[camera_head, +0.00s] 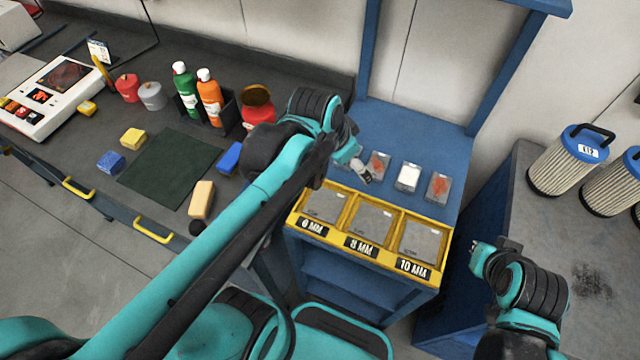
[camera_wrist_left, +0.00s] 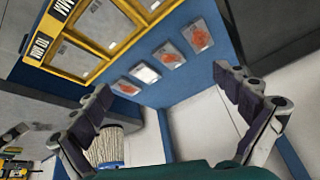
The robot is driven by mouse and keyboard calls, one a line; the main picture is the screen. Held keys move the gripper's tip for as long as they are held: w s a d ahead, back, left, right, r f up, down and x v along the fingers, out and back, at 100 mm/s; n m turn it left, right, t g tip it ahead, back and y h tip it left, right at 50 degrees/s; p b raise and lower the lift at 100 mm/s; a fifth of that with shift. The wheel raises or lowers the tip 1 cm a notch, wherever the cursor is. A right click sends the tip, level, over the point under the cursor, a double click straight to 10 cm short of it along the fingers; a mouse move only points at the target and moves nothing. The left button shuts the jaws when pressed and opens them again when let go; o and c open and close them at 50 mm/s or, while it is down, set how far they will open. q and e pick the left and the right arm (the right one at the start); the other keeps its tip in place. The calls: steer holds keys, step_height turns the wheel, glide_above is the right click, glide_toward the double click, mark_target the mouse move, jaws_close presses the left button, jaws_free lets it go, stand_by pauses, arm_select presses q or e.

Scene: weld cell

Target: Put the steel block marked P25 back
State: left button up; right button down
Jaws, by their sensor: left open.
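No P25 marking is legible in either view, so I cannot tell which piece is the P25 block. Small flat pieces lie in a row on the blue stand top: a red-marked one (camera_head: 376,166), a pale one (camera_head: 408,177) and another red-marked one (camera_head: 438,187). The wrist view shows one more red-marked piece (camera_wrist_left: 198,35); my left gripper mostly covers it in the head view. My left gripper (camera_head: 358,168) is open and empty above the row's left end; its spread fingers (camera_wrist_left: 160,88) show in the wrist view. My right gripper (camera_head: 486,258) hangs right of the stand.
A yellow tray (camera_head: 357,258) on the stand's front has three compartments with grey plates, labelled 6, 8 and 10 MM. Left is a dark bench with bottles (camera_head: 208,98), a green mat (camera_head: 170,168) and coloured blocks. Blue posts rise behind.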

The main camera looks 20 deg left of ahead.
arm_select(q)
steer(key=s+a+f+n+t+y, duration=0.1)
steer(key=s+a+f+n+t, duration=0.1)
steer(key=s+n, duration=0.3)
steer(key=s+a+f, duration=0.1)
steer(key=s, duration=0.1)
steer(key=shift+s+a+n, duration=0.3)
steer(key=shift+s, duration=0.05)
step_height(320, 180, down, 4)
steer(key=b, duration=0.3)
steer(key=shift+r+b, duration=0.2)
steer(key=shift+b, duration=0.15)
